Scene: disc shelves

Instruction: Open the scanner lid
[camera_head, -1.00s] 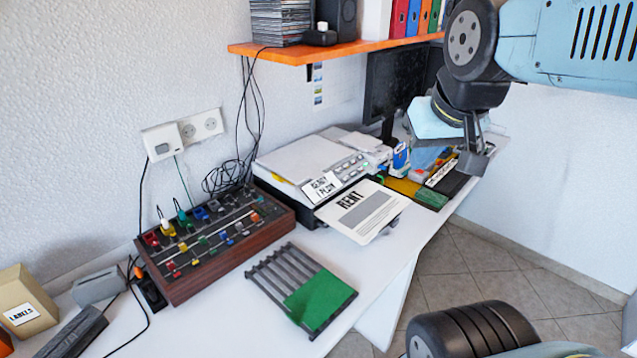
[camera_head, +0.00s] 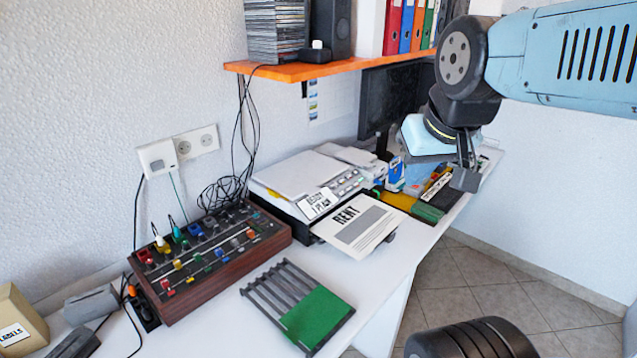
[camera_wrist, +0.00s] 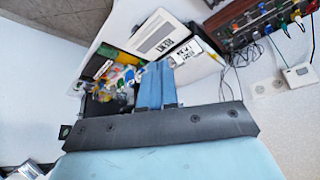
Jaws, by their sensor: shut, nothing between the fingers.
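The scanner (camera_head: 285,205) stands on the white desk against the wall, with its pale flat lid (camera_head: 302,172) down. A row of buttons (camera_head: 348,185) runs along its right side. A small lettered card (camera_head: 317,203) and a sheet headed RENT (camera_head: 357,222) lie at its front; the sheet also shows in the wrist view (camera_wrist: 158,38). My gripper (camera_head: 466,179) is shut and empty, in the air to the right of the scanner and apart from it.
An orange shelf (camera_head: 290,71) with discs and binders overhangs the back of the desk. A mixer (camera_head: 210,255) with cables is to the left, and a slotted rack (camera_head: 265,297) lies in front. Small boxes crowd the right end.

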